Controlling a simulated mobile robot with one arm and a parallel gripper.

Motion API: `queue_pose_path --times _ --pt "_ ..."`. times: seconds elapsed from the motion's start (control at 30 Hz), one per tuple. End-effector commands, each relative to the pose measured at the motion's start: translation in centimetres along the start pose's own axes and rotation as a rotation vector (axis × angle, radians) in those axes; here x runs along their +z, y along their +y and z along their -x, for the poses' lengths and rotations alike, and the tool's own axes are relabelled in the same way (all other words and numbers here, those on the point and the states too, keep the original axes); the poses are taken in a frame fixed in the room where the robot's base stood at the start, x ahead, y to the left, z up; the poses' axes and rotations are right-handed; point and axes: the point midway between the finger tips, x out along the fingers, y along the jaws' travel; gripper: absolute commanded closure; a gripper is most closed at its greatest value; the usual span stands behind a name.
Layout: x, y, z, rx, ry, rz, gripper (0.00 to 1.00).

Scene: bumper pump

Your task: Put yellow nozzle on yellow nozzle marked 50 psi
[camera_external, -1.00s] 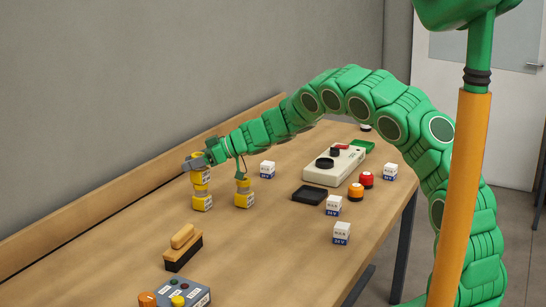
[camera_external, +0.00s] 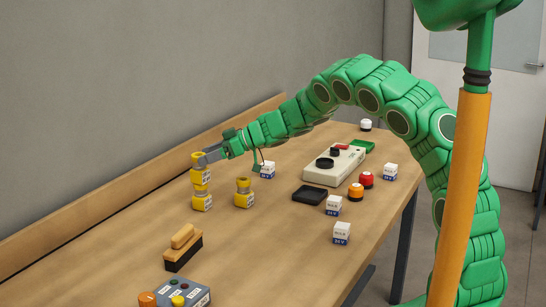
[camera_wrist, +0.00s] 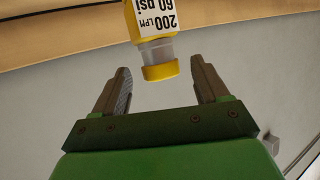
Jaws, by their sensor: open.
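Two yellow nozzles stand one on top of the other near the back of the table: an upper nozzle (camera_external: 200,177) on a lower nozzle (camera_external: 201,202). Another yellow nozzle (camera_external: 243,194) stands alone just to their right. My gripper (camera_external: 208,158) is open beside the top of the stack. In the wrist view a yellow nozzle (camera_wrist: 159,72) with a white label reading 200 LPM, 60 psi lies between my open fingertips (camera_wrist: 160,80), with a gap on each side. The labels are too small to read in the external view.
White-and-blue cubes (camera_external: 342,233), an orange button (camera_external: 356,191), a red button (camera_external: 366,179) and a black tray (camera_external: 309,195) lie to the right. A cream box (camera_external: 334,167) stands behind them. A brush (camera_external: 183,248) and a grey control box (camera_external: 180,296) are in front.

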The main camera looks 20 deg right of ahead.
Motion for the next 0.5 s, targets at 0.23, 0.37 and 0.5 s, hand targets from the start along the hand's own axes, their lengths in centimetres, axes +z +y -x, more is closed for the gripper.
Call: queue_pose_path --times 0.23,0.37,0.5 --pt "0.0 0.1 3.6 0.001 0.000 0.001 0.26" --pt "0.0 0.1 5.2 0.002 -0.001 0.000 0.26" --pt "-0.1 0.1 6.2 0.003 -0.001 0.001 0.26"
